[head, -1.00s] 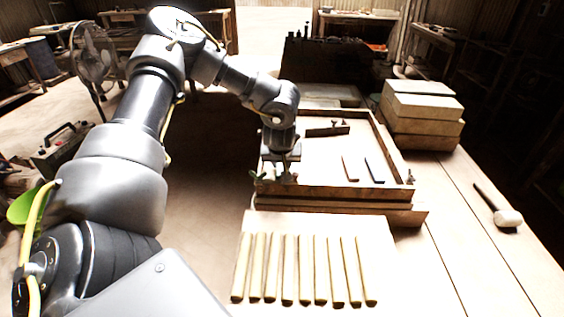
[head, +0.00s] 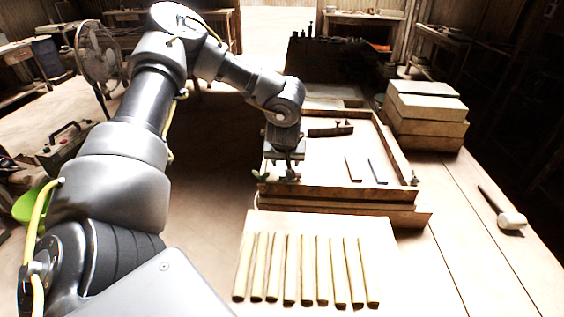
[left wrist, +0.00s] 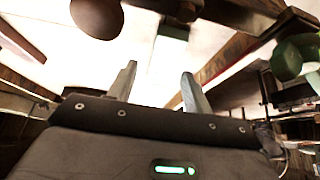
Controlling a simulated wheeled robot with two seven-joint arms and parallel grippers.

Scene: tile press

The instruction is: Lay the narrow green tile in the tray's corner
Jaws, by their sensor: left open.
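The wooden-walled tray (head: 330,192) stands on the bench beyond the pale front board. My left gripper (head: 284,178) is over the tray's near left corner, pointing down. In the left wrist view its two fingers (left wrist: 160,88) are apart with a gap between them. A narrow strip with a dark green end (left wrist: 174,28) lies on the pale floor just ahead of the fingers, apparently the green tile; it touches neither finger visibly. In the head view the gripper hides that spot. My right gripper is not in view.
Two narrow pieces (head: 353,168) lie on the tray floor towards the right. Several yellowish strips (head: 305,270) lie in a row on the front board. Round knobs (left wrist: 97,17) stand near the tray corner. Stacked blocks (head: 427,108) and a mallet (head: 510,219) are at right.

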